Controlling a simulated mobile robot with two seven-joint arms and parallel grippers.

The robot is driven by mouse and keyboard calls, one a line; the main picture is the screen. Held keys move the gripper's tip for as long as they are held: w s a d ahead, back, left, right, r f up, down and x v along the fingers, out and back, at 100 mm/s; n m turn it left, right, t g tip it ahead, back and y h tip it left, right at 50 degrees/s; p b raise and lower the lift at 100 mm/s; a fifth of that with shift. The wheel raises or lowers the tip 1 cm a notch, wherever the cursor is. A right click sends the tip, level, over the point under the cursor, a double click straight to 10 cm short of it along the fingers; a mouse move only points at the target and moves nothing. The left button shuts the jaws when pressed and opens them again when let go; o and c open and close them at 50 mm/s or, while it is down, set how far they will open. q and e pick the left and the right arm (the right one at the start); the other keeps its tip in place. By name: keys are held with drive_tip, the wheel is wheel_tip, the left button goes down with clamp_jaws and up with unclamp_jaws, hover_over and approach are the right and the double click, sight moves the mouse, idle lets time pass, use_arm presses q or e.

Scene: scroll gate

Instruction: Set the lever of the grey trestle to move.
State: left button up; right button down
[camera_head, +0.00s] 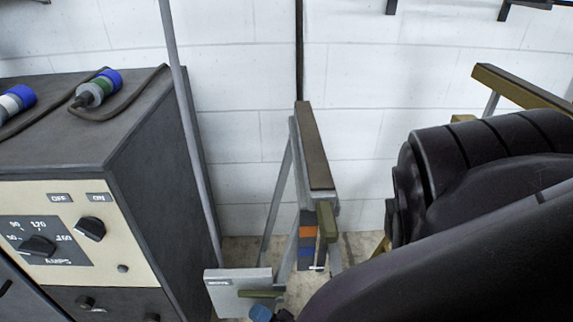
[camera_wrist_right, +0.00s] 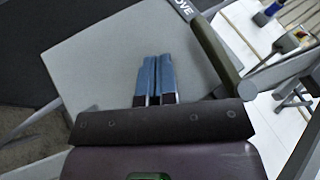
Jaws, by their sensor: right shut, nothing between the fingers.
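The grey trestle (camera_head: 315,150), with a dark top bar, stands in the middle of the head view. A pale grey plate (camera_head: 225,300) with a small label is low at its near end. An olive lever (camera_head: 260,294) lies across the plate in that view. In the right wrist view the plate (camera_wrist_right: 105,62) fills the middle, and the olive lever (camera_wrist_right: 213,48) slants with its upper end close to lettering that reads "OVE", its start cut off. My right gripper (camera_wrist_right: 157,75) has its blue fingers together, empty, over the plate and left of the lever. Its blue tip (camera_head: 261,313) shows at the head view's bottom edge. I cannot tell if it touches.
A dark cabinet with a cream dial panel (camera_head: 85,230) stands close on the left. A grey pole (camera_head: 185,110) rises beside it. An olive-framed trestle (camera_head: 520,85) is at the right, behind my right arm. A white block wall (camera_head: 235,60) closes the back.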

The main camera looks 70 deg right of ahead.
drive_tip(key=v, duration=0.9)
drive_tip(key=shift+r, duration=0.25)
drive_tip(key=shift+s+a, duration=0.1)
